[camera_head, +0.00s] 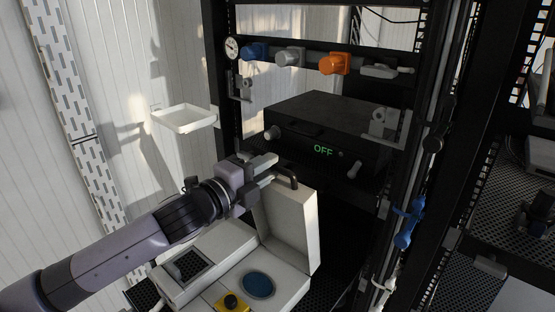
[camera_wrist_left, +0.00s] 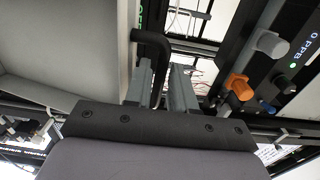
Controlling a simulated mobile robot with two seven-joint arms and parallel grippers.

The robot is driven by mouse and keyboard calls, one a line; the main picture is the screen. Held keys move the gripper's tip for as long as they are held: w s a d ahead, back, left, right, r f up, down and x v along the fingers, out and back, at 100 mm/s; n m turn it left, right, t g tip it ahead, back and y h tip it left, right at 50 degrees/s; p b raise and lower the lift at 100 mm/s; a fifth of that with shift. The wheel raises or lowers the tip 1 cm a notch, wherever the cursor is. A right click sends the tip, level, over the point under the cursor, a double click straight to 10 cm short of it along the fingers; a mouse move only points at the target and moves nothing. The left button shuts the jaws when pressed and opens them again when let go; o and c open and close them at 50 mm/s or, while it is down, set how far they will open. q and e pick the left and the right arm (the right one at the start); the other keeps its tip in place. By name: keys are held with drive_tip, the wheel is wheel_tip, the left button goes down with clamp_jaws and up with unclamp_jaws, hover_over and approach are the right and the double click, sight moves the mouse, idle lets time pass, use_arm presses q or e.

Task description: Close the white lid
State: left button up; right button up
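The white lid (camera_head: 288,222) stands upright, open, at the back of a white box-shaped analyser (camera_head: 212,272). A black handle (camera_head: 288,178) sits at the top of the lid. My left gripper (camera_head: 268,168) is at this handle. In the left wrist view, the black handle (camera_wrist_left: 152,48) runs down between the two grey fingers (camera_wrist_left: 168,85), which look closed on it; the exact contact is partly hidden. The pale lid (camera_wrist_left: 75,45) fills the left of that view. My right gripper is not in view.
A black box marked OFF (camera_head: 325,140) sits on the rack behind the lid. Blue, grey and orange knobs (camera_head: 333,63) line a rail above it. A yellow-based black button (camera_head: 232,302) and a blue disc (camera_head: 258,285) are on the analyser's top. A white tray (camera_head: 183,118) hangs at left.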

use_arm(q)
drive_tip(key=shift+x, duration=1.8)
clamp_jaws()
